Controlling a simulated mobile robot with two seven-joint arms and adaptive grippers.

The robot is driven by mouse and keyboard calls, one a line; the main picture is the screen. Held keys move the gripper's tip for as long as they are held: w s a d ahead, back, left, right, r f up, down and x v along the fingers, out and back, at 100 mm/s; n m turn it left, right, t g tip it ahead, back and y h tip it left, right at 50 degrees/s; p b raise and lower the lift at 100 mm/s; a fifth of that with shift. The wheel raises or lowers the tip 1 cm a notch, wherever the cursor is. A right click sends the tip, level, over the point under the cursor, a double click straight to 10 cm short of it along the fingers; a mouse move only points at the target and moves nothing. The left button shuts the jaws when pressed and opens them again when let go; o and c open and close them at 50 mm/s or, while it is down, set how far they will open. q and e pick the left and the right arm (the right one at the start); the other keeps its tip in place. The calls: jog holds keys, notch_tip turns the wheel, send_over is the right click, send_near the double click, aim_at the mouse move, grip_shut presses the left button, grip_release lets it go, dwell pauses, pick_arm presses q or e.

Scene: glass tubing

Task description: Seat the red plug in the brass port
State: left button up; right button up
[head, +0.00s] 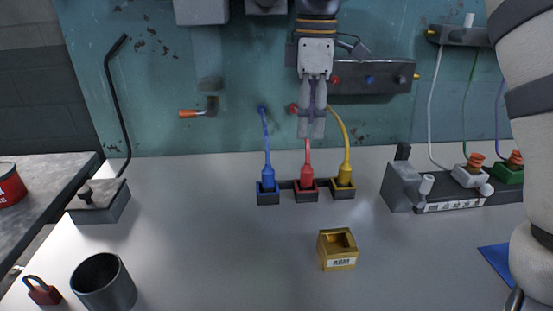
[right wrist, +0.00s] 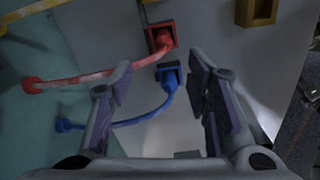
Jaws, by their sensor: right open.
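The red plug (head: 307,178) stands upright in a red-rimmed socket, the middle one of a row of three. Its red cord rises towards the back wall, partly hidden behind my right gripper (head: 312,132). The plug also shows in the right wrist view (right wrist: 163,39), beyond the fingertips. My right gripper is open and empty, pointing down above and behind the plug; its spread fingers show in the right wrist view (right wrist: 160,75). The brass port (head: 338,258) is an open-topped gold box in front of the row, apart from the gripper. My left gripper is not in view.
A blue plug (head: 268,182) and a yellow plug (head: 345,176) flank the red one, their cords rising to the wall. A grey cup (head: 103,284) stands front left. A grey block with connectors (head: 440,192) is at right. The bench around the brass port is clear.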

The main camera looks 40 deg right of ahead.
aim_at(308, 163)
jog(key=f, duration=0.1)
jog(key=s+f, duration=0.1)
jog(key=f, duration=0.3)
jog(key=shift+s, duration=0.3)
jog(key=f, duration=0.6)
jog(key=shift+w+a+f, duration=0.15)
jog(key=shift+w+f, duration=0.2)
jog(key=shift+w, duration=0.05)
grip_shut()
